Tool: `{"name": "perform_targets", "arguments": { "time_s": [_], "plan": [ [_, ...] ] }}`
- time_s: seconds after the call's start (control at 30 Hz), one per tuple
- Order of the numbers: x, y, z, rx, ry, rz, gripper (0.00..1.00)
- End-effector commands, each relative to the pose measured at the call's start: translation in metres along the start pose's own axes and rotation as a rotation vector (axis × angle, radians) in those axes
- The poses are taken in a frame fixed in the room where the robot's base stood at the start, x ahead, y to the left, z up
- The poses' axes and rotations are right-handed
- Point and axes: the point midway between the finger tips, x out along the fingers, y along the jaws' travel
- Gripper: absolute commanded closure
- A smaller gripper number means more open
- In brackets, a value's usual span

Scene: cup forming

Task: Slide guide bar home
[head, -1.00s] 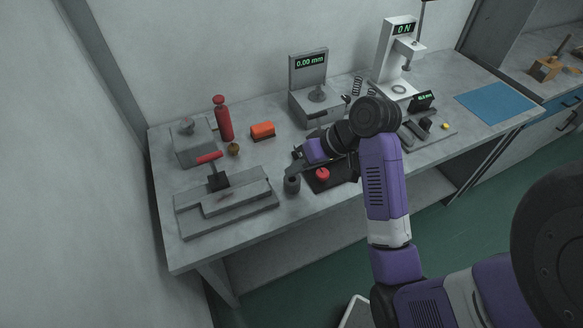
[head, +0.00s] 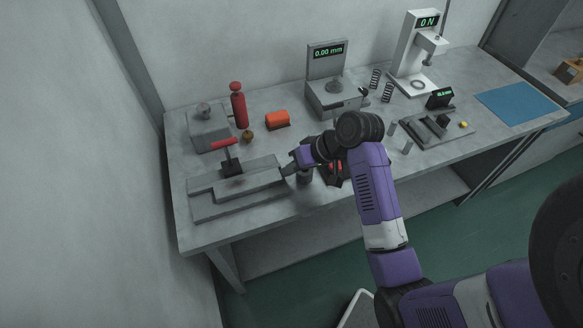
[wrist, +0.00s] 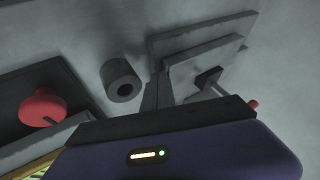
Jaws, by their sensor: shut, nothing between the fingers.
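The guide-bar fixture (head: 207,211) is a grey stepped block at the front left of the bench. A long grey bar (head: 262,176) lies along it; I cannot tell how far the bar is seated. A red-handled lever (head: 225,144) stands on a dark block on top. My gripper (head: 288,171) is shut and empty at the right end of the fixture. In the wrist view, the fingers (wrist: 157,92) point at the near end of the stepped plates (wrist: 190,78). Whether they touch the bar is unclear.
A dark hollow cylinder (wrist: 122,80) stands close beside my fingers, with a red knob (wrist: 42,106) on a dark tray beyond it. Gauges stand farther right.

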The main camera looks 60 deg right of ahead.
Motion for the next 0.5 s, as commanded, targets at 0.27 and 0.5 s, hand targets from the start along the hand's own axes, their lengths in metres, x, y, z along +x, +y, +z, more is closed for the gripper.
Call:
{"name": "perform_targets", "arguments": {
  "time_s": [0.27,0.5],
  "plan": [
    [0.017,-0.041,-0.001,-0.004,-0.005,-0.003,1.0],
    [0.026,-0.051,0.0,-0.003,-0.001,-0.004,1.0]
  ]
}}
